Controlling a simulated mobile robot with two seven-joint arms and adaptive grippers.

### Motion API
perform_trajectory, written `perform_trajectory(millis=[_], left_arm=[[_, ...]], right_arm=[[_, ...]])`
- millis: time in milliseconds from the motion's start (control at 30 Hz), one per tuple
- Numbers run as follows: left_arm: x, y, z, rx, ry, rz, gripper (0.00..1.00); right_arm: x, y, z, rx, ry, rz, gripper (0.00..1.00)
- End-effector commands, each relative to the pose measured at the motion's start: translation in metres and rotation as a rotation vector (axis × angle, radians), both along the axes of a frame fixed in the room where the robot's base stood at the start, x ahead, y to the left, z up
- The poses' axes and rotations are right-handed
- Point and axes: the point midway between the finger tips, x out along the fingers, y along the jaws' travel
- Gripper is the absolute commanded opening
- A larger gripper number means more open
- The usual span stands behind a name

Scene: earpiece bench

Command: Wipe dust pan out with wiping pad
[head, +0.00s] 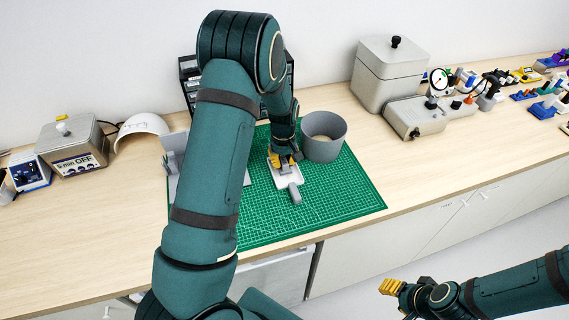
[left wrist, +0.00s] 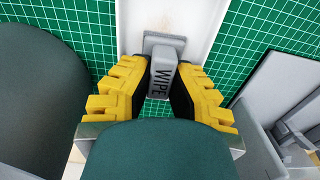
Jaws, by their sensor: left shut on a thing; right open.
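The white dust pan (head: 287,176) lies on the green cutting mat, its grey handle (head: 294,192) towards the bench front. It also shows in the left wrist view (left wrist: 198,20), with faint brownish specks on its floor. My left gripper (head: 279,158) is over the pan's far end. My right gripper (head: 391,287) is open and empty, off the bench front.
A grey round pot (head: 325,146) stands close right of the left gripper. The green mat (head: 345,195) is clear at its right and front. A grey tray-like item (head: 172,165) is partly hidden behind my left arm. Grey boxes (head: 388,75) and instruments stand farther back.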

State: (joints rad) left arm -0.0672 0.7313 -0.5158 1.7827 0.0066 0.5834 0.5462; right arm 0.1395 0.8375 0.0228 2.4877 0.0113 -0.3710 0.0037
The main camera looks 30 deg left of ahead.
Motion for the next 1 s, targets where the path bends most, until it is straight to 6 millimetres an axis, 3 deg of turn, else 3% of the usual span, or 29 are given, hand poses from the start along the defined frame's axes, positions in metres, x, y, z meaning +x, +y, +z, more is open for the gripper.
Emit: perform_trajectory(millis=[300,1000], left_arm=[[0.008,0.009,0.0,-0.001,-0.001,-0.001,0.0],[-0.012,-0.014,-0.001,-0.001,0.002,-0.001,0.0]], right_arm=[[0.0,0.0,-0.002,0.0,0.0,0.0,0.47],[0.0,0.0,0.003,0.0,0.0,0.0,0.47]])
